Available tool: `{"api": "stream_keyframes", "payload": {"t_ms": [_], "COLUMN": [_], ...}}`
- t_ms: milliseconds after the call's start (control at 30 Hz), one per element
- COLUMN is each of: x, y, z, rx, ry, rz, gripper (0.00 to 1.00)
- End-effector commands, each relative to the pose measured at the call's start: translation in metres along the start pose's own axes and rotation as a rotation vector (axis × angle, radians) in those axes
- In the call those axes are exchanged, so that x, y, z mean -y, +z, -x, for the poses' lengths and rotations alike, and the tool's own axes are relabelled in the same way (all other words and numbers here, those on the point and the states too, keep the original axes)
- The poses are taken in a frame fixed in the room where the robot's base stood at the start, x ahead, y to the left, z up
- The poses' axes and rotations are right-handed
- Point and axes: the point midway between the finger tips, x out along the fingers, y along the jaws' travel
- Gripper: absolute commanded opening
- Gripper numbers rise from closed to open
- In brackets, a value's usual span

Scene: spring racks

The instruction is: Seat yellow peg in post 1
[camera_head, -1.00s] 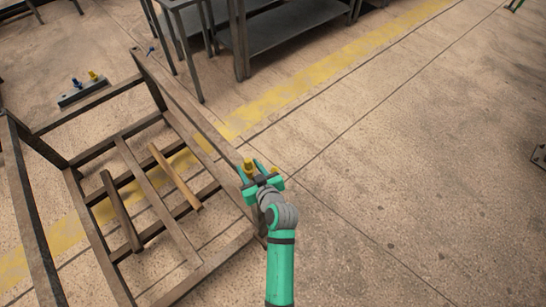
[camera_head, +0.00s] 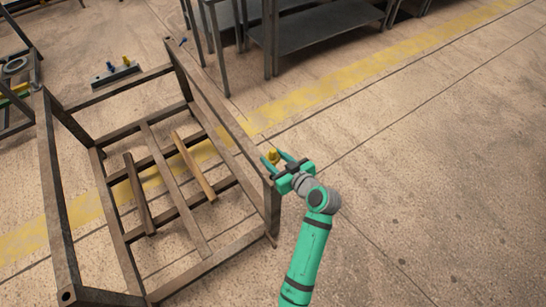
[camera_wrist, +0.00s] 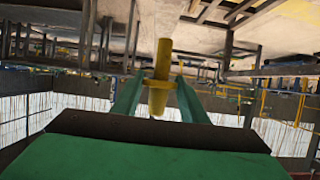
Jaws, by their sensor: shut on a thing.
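My gripper (camera_head: 273,156) is shut on the yellow peg (camera_head: 272,155), over the rack's right-hand corner post (camera_head: 271,205). In the wrist view the yellow peg (camera_wrist: 163,60) stands roughly upright between the two green fingers, with a wider collar at their level. The brown metal rack (camera_head: 222,122) stands on the floor to the left of my arm. Which post is number 1 is not readable. My gripper hides the right post's top.
A grey block (camera_head: 117,77) with a blue and a yellow peg lies on the floor beyond the rack. Dark metal tables (camera_head: 320,32) stand at the back. Another frame (camera_head: 14,95) is at the left edge. The floor to the right is clear.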

Motion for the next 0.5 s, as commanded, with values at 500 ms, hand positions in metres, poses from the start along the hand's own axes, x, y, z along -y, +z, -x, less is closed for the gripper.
{"api": "stream_keyframes", "payload": {"t_ms": [500], "x": [-0.001], "y": [0.037], "z": [-0.016], "rx": [-0.002], "ry": [0.002], "rz": [0.0], "gripper": [0.0]}}
